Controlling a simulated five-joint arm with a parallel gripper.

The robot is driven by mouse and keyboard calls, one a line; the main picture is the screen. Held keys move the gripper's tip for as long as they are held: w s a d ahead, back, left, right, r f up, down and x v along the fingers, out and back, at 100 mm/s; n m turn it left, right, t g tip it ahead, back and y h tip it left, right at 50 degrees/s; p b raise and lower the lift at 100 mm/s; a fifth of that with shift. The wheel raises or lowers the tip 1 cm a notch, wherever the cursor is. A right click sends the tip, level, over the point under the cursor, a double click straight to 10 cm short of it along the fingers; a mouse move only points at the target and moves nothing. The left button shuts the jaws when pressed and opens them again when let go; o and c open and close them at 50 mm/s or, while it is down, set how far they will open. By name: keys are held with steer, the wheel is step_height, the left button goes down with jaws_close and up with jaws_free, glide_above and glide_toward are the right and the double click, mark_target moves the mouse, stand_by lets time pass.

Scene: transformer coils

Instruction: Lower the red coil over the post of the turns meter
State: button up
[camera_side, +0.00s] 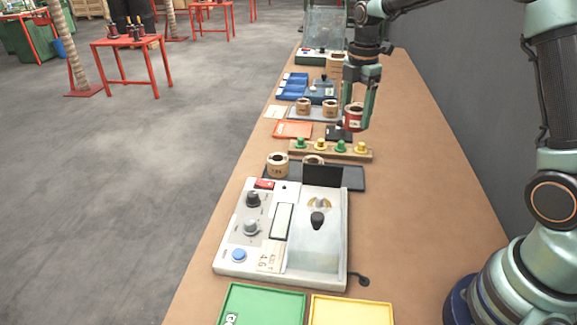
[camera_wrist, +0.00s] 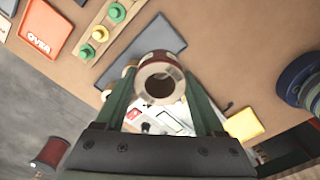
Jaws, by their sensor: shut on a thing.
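My gripper (camera_side: 359,107) is shut on the red coil (camera_side: 353,122) and holds it in the air over the far half of the bench. In the wrist view the red coil (camera_wrist: 166,57) sits between both fingers of my gripper (camera_wrist: 160,80), its open bore facing the camera. The white turns meter (camera_side: 228,261) stands nearer the side camera, with knobs, a blue button and a small display. A dark upright piece (camera_side: 318,221) on its right part looks like the post. In the wrist view the meter (camera_wrist: 167,122) is partly hidden behind the coil.
A dark mat (camera_side: 352,181) with tan coils (camera_side: 277,166) and a wooden rack (camera_side: 358,155) with green and yellow pegs lie between coil and meter. A green tray (camera_side: 262,292) and yellow tray (camera_side: 350,312) are in front. An orange tray (camera_side: 292,130) lies beyond.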

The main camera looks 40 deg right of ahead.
step_height(320, 180, up, 4)
glide_above(320, 197)
step_height(320, 197, down, 10)
steer(key=shift+r, duration=0.15)
steer(key=shift+a+f, duration=0.1)
steer(key=shift+f, duration=2.1)
steer(key=shift+f, duration=0.1)
steer(key=shift+f, duration=1.35)
steer(key=o, duration=1.6)
steer(key=shift+c, duration=0.2)
